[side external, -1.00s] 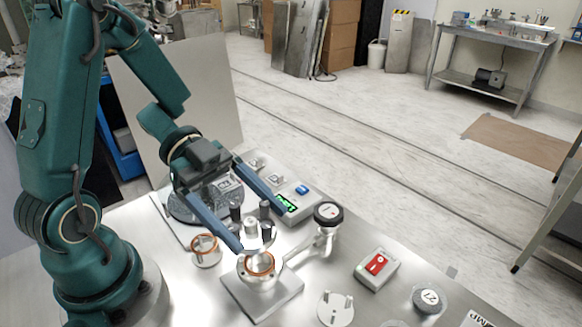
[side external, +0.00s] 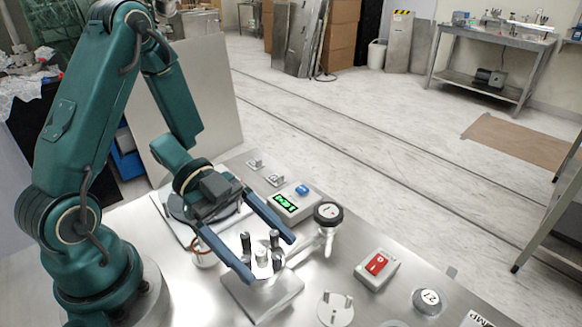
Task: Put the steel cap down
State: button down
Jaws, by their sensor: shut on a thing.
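The steel cap (side external: 263,269) is a round plate with several dark upright posts and a pale knob in the middle. My gripper (side external: 270,260) is shut on it, with one long blue finger on the left front side and the other on the right back side. The cap looks level over the steel port on its square base plate (side external: 272,306). The cap and my fingers hide the port's top. I cannot tell whether the cap touches the port.
A copper-ringed part (side external: 203,255) lies at left, partly hidden. A red-switch box (side external: 377,265), a pegged disc (side external: 335,309) and a round lidded piece (side external: 429,300) are at right.

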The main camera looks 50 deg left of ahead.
jog(key=shift+f, duration=0.15)
grip_release()
jog(key=v, duration=0.5)
jog(key=shift+a, duration=0.1)
